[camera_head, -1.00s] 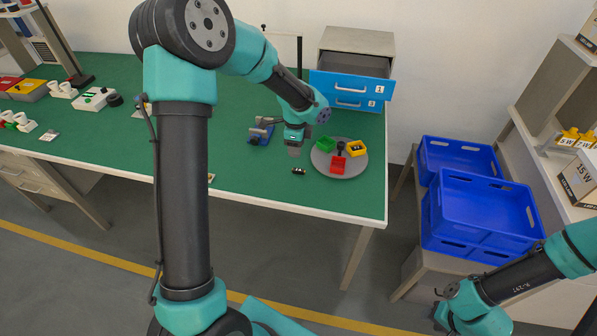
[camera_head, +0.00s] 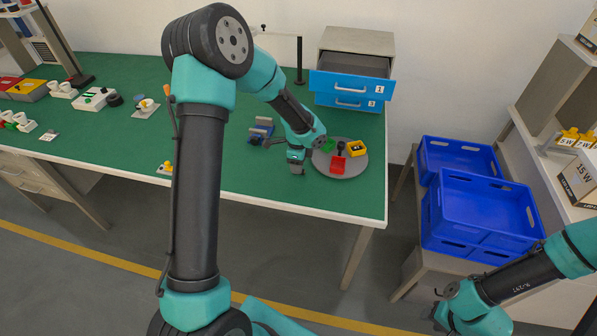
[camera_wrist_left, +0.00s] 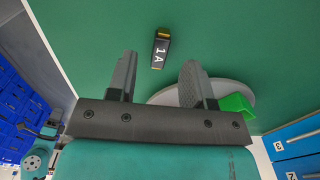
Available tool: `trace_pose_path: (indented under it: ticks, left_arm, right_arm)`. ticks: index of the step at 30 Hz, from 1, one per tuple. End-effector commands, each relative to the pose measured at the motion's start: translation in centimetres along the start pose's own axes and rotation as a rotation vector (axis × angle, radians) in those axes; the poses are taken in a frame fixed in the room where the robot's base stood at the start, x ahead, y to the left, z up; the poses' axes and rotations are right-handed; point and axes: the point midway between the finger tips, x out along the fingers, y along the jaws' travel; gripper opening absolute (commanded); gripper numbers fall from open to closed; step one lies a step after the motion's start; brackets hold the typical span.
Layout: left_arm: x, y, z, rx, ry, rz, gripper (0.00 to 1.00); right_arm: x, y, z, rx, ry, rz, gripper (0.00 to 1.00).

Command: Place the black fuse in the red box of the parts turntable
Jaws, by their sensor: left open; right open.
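The black fuse (camera_wrist_left: 160,47), with gold end caps and the white marking "1A", lies on the green table in the left wrist view. My left gripper (camera_wrist_left: 156,75) is open, with the fuse ahead of and between its fingertips, not gripped. In the head view my left gripper (camera_head: 297,168) hangs low over the table and hides the fuse. The red box (camera_head: 338,165) sits at the front of the grey round turntable (camera_head: 349,172), just right of the gripper. My right gripper (camera_head: 441,318) is at the lower right, away from the table.
The turntable also carries a green box (camera_head: 328,146), a yellow box (camera_head: 357,148) and a dark knob at its middle. A cabinet with blue drawers (camera_head: 350,88) stands behind, its top drawer open. Blue crates (camera_head: 478,210) are off to the right.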

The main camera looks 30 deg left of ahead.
Motion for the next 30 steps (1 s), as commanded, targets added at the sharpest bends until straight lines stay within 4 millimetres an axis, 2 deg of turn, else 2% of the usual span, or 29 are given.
trace_pose_path:
  ticks: [3, 6, 21, 23, 30]
  left_arm:
    - [1.8, 0.1, -0.1, -0.001, -0.001, 0.004, 0.47]
    - [2.5, 0.1, -0.1, 0.000, -0.001, 0.002, 0.47]
    - [2.7, 0.0, -0.1, 0.000, 0.000, 0.000, 0.47]
    - [2.7, 0.0, -0.1, 0.000, 0.000, 0.000, 0.43]
    - [2.7, 0.0, -0.1, 0.000, 0.000, 0.000, 0.20]
  right_arm:
    - [0.0, 0.0, 0.0, 0.000, 0.000, 0.000, 0.43]
    - [0.0, 0.0, 0.0, 0.000, 0.000, 0.000, 0.43]
    - [0.0, 0.0, 0.0, 0.000, 0.000, 0.000, 0.43]
    - [0.0, 0.0, 0.0, 0.000, 0.000, 0.000, 0.43]
    - [0.0, 0.0, 0.0, 0.000, 0.000, 0.000, 0.43]
